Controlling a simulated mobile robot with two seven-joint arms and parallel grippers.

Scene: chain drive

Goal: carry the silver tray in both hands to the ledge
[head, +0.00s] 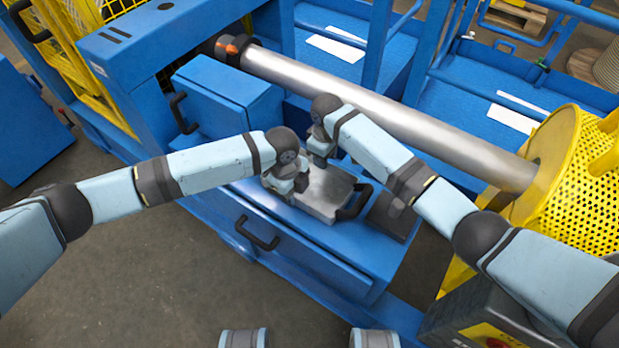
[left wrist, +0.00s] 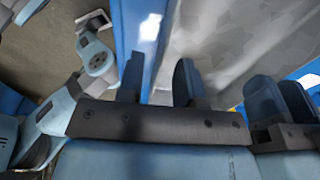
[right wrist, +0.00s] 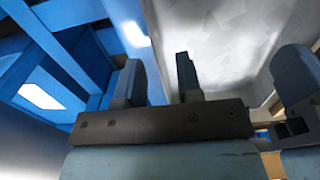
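The silver tray (head: 322,200) lies on the blue machine's flat top. A dark handle (head: 356,202) shows at its right end; the other end is partly hidden by my grippers. My left gripper (head: 287,187) is at the tray's left side. In the left wrist view its two fingers (left wrist: 160,85) stand apart with nothing seen between them. My right gripper (head: 319,160) is at the tray's far side, close to the left one. In the right wrist view its fingers (right wrist: 159,82) are apart too, beside a grey surface. I cannot tell which part is the ledge.
A long metal roller (head: 380,110) runs behind the tray, with a yellow perforated guard (head: 575,180) at its right end. A dark flat plate (head: 393,218) lies right of the tray. A blue box (head: 225,95) stands behind left. Open floor (head: 150,270) lies at front left.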

